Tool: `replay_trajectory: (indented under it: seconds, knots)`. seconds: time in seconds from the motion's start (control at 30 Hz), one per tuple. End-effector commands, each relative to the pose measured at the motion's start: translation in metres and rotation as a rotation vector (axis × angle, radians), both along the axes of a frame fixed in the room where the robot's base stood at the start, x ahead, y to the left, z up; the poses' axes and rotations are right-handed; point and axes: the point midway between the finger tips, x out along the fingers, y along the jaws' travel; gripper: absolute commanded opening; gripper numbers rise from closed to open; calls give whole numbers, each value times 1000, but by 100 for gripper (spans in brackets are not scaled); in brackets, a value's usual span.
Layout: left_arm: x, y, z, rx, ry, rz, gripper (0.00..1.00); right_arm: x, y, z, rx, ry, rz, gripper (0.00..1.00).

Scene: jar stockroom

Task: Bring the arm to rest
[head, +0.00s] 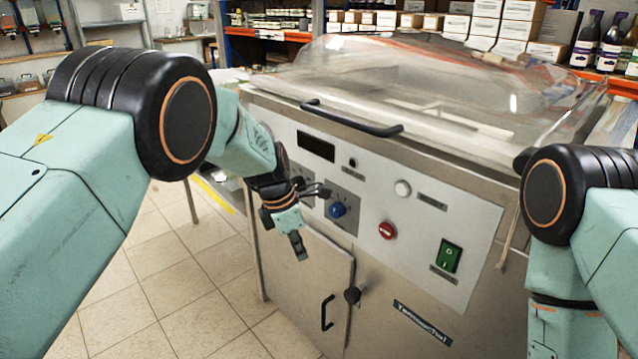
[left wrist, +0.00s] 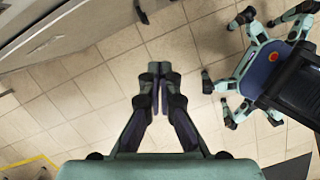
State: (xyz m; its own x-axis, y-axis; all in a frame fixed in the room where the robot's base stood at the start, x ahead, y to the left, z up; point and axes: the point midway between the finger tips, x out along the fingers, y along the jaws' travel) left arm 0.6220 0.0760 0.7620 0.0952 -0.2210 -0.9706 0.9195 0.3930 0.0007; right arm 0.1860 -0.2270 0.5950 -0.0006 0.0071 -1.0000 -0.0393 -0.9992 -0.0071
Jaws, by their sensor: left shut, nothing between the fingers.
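My left arm comes in from the left in the head view and reaches toward the front of a metal machine. My left gripper (head: 298,245) hangs pointing down in front of the machine's control panel (head: 400,215). In the left wrist view the left gripper (left wrist: 155,75) is shut, its fingers together with nothing between them, above the tiled floor (left wrist: 100,85). My right arm stands at the right edge of the head view; its gripper is out of the picture.
The machine has a clear lid (head: 420,85) with a black handle (head: 350,118). Its panel carries a blue knob (head: 337,210), a red button (head: 387,230) and a green switch (head: 449,255). Shelves with boxes (head: 500,30) and bottles (head: 588,40) stand behind. Tiled floor is clear at lower left.

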Motion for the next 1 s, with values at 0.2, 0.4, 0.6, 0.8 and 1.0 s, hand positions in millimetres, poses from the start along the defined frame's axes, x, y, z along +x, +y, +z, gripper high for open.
replay_trajectory:
  seconds: [0.2,0.4,0.6,0.8,1.0]
  knots:
    - [21,8,-4,75,-178,-257,0,0,0,0,0,0,0,60]
    - [7,46,-46,276,-330,-649,0,0,0,0,0,0,0,60]
    - [-52,94,-104,462,-365,-1077,0,0,0,0,0,0,0,60]
    - [-151,131,-151,555,-334,-1507,0,0,0,0,0,1,0,60]
    - [-273,148,-171,513,-290,-1843,0,0,0,0,0,0,0,60]
